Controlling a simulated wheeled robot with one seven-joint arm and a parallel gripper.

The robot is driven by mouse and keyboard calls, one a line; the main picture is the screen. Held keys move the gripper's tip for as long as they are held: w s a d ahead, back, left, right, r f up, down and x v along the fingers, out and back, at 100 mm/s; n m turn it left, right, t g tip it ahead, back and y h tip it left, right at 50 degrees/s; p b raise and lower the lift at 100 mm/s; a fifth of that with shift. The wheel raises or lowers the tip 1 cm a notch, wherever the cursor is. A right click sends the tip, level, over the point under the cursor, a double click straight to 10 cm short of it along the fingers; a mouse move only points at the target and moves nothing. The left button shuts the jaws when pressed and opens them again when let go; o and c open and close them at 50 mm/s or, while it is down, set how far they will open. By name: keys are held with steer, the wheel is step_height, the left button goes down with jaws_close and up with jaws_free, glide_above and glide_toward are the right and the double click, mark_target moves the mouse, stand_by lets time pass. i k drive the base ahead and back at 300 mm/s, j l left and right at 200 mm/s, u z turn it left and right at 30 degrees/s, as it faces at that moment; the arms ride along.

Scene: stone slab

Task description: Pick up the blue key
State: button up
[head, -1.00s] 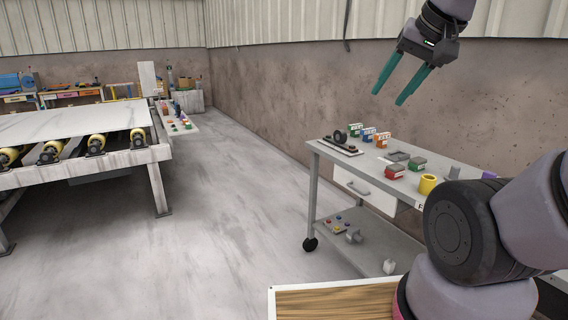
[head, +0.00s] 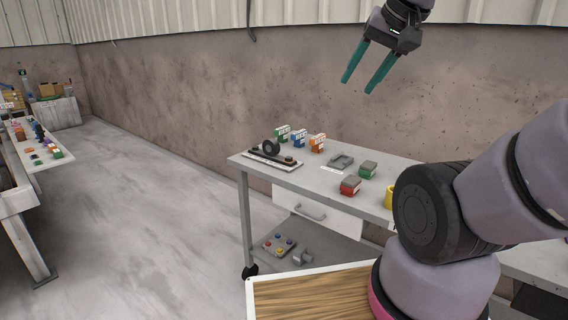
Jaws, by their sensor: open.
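I cannot make out a blue key for certain. A small blue-and-white object (head: 299,138) stands at the back of the grey cart top, between a green one (head: 283,133) and an orange one (head: 317,142); it is too small to tell whether it is a key. My gripper (head: 358,86) has two teal fingers spread apart with nothing between them. It is high in front of the wall, above and to the right of the blue object, and well apart from it.
The cart (head: 232,160) also bears a black roller device (head: 270,150), a red block (head: 350,186), a green block (head: 368,169) and a yellow cylinder (head: 389,197). Another table (head: 52,160) stands at the left. The floor (head: 150,220) between is clear.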

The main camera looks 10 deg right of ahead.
mark_target(297, 137)
steer(key=i+j+z, duration=0.25)
steer(key=z, duration=0.4)
steer(key=i+j+z, duration=0.25)
steer(key=j+z, duration=0.2)
steer(key=j, duration=0.2)
steer(key=i+j+z, duration=0.35)
steer(key=j, duration=0.9)
steer(key=i+j, duration=0.2)
steer(key=j, duration=0.75)
steer(key=i+j+z, duration=0.15)
steer(key=j, duration=1.85)
steer(key=i+z, duration=0.05)
